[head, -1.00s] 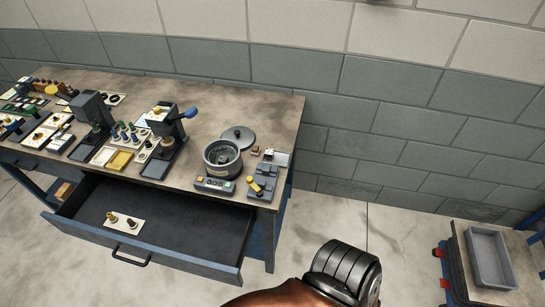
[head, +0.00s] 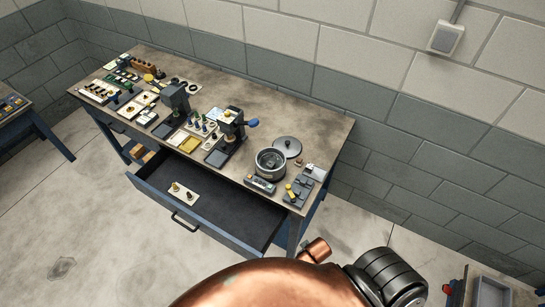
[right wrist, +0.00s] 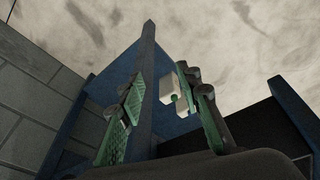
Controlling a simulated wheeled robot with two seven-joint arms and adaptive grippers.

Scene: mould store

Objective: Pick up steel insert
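I cannot tell which small part is the steel insert; none is clearly recognisable as it at this size. A pale plate (head: 184,191) with two small dark-and-brass pieces lies in the open drawer (head: 218,202) of the workbench. More small parts stand on the bench top (head: 270,108). My right gripper (right wrist: 160,80) shows in the right wrist view, its two green-padded fingers apart. A small whitish block (right wrist: 169,91) shows near the right-hand finger; I cannot tell what it is. My left gripper is not in view.
A round pot (head: 270,163) with its lid (head: 287,147) beside it and a press with a blue knob (head: 231,123) stand on the bench. A grey tray (head: 493,291) is at the lower right. Bare floor (head: 120,235) lies in front of the bench.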

